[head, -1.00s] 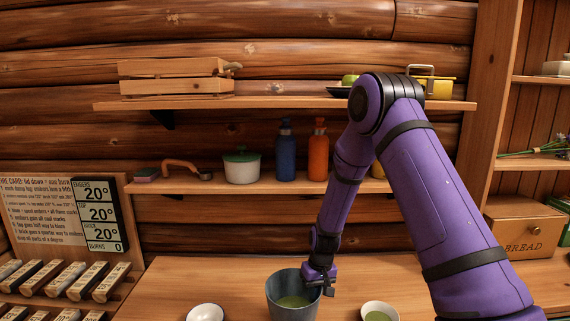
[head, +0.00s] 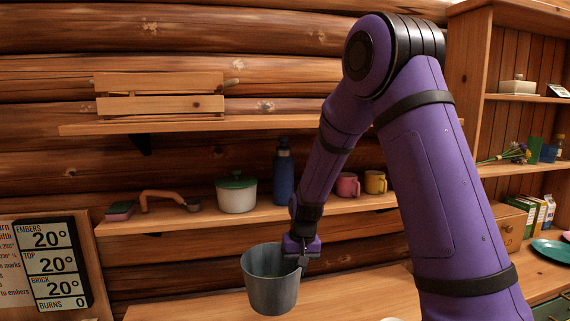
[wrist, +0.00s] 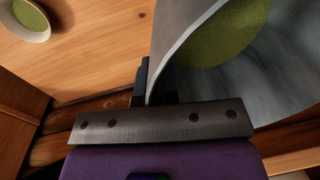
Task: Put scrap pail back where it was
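The scrap pail (head: 270,285) is a grey-blue metal bucket. It looks upright and held above the wooden counter. My gripper (head: 303,260) is shut on its right rim in the head view. In the wrist view the pail's wall (wrist: 185,45) passes between the fingers (wrist: 155,85), and green contents show inside it.
A small bowl with green contents (wrist: 25,18) sits on the counter below. The lower shelf (head: 250,214) holds a white pot with green lid (head: 237,192), a blue bottle (head: 284,172) and mugs (head: 347,185). A wooden crate (head: 160,95) stands on the upper shelf.

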